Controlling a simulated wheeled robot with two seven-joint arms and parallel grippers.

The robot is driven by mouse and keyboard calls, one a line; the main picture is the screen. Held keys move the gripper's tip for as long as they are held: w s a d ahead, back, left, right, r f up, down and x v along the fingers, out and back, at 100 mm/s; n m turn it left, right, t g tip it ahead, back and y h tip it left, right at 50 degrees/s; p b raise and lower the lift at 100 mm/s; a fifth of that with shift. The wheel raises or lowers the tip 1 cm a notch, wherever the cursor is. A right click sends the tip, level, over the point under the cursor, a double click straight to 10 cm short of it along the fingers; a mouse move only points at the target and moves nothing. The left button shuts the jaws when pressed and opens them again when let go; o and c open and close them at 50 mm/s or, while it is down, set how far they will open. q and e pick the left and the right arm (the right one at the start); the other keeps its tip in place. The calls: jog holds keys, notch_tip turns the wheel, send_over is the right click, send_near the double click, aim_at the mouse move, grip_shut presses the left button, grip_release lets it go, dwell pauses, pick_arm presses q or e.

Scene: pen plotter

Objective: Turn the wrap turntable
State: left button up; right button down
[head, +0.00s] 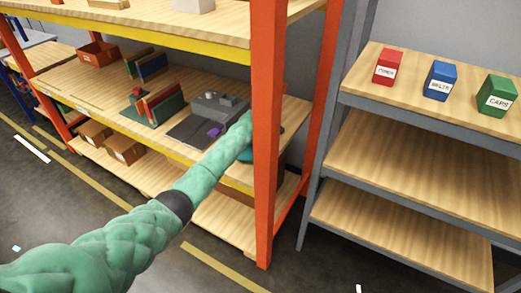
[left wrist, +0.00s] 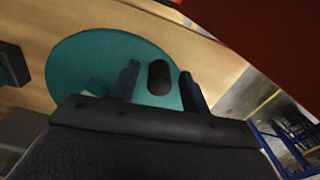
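The wrap turntable is a flat teal disc (left wrist: 85,58) on the wooden shelf, filling the upper middle of the left wrist view. A dark upright knob (left wrist: 158,77) stands on it. My left gripper (left wrist: 159,88) is over the disc with its two dark fingers apart, one on each side of the knob, with a small gap visible on both sides. In the head view my green left arm reaches to the middle shelf, and the orange post hides the gripper. Only a sliver of the turntable (head: 247,157) shows there. My right gripper is not in view.
The orange rack post (head: 266,130) stands close beside my left arm. A grey device (head: 207,115) and a green rack of panels (head: 160,103) sit left of it on the shelf. Red, blue and green boxes (head: 440,80) stand on the right-hand shelving.

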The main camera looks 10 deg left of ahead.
pick_arm(q)
jog(key=shift+r, duration=0.35)
notch_tip(320, 180, up, 2)
jog(key=shift+d+r+b, duration=0.1)
jog(key=shift+r+b, duration=0.15)
jog(key=shift+b, duration=0.6)
notch_tip(320, 180, up, 3)
jog(key=shift+r+b, duration=0.2)
jog(key=shift+b, duration=0.35)
jog(key=shift+r, duration=0.6)
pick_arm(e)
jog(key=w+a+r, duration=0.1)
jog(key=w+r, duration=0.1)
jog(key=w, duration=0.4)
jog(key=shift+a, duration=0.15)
